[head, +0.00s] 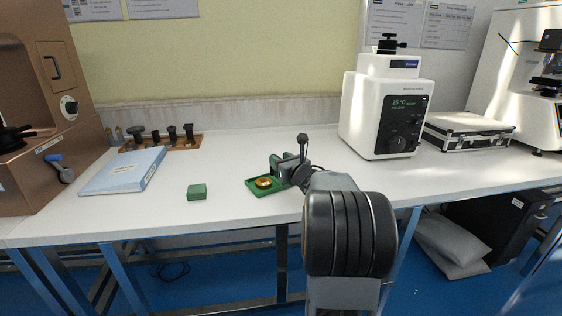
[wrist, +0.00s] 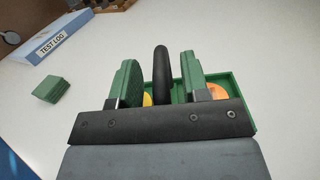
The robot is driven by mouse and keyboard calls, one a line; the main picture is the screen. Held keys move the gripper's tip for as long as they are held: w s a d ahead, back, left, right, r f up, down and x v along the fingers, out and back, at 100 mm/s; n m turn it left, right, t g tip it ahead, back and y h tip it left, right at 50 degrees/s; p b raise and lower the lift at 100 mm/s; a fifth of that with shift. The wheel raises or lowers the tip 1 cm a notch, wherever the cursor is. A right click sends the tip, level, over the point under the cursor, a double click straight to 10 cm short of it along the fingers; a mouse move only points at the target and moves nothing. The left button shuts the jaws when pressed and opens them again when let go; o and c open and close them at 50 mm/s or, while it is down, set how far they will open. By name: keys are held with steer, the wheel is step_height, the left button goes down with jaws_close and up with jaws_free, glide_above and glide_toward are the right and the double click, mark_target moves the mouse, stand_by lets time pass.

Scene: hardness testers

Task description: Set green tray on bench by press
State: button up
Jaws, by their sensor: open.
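The green tray (head: 254,188) lies flat on the white bench, in front of the middle. It holds a round gold-coloured piece (head: 264,183). The tray's rim (wrist: 232,84) also shows in the wrist view, behind my fingers, with an orange round piece (wrist: 217,91) in it. My gripper (head: 283,166) is over the tray's back right part. In the wrist view its two green-padded fingers (wrist: 157,62) stand apart. A black upright bar (wrist: 162,75) shows between them; I cannot tell whether they touch it. My gripper hides part of the tray.
A green block (head: 197,192) lies left of the tray. A blue-white test log (head: 124,171) and a wooden rack of dark pieces (head: 160,142) are farther left, beside a copper-brown machine (head: 40,100). A white tester (head: 385,110) and a silver case (head: 468,135) stand right.

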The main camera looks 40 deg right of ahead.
steer(key=shift+r, duration=0.2)
steer(key=s, duration=1.2)
steer(key=shift+a+f+p, duration=0.1)
steer(key=shift+a+p, duration=0.25)
steer(key=shift+p, duration=0.05)
steer(key=a+r+m+g+h+p, duration=0.2)
steer(key=a+r+m+g+p, duration=0.15)
steer(key=r+m+p, duration=0.4)
steer(key=a+r+m+g+h+p, duration=0.2)
steer(key=a+r+m+p, duration=0.25)
steer(key=m+p, duration=0.55)
steer(key=s+a+r+m+g+y+p, duration=0.1)
steer(key=s+a+m+g+p, duration=0.3)
steer(key=a+m, duration=0.5)
steer(key=s+a+r+m+g+y+p, duration=0.2)
steer(key=s+a+m+g+y+p, duration=0.2)
steer(key=s+a+m, duration=0.4)
steer(key=shift+s+a+m+g+p, duration=0.35)
steer(key=shift+a+m+g+p, duration=0.1)
steer(key=shift+a+p, duration=0.4)
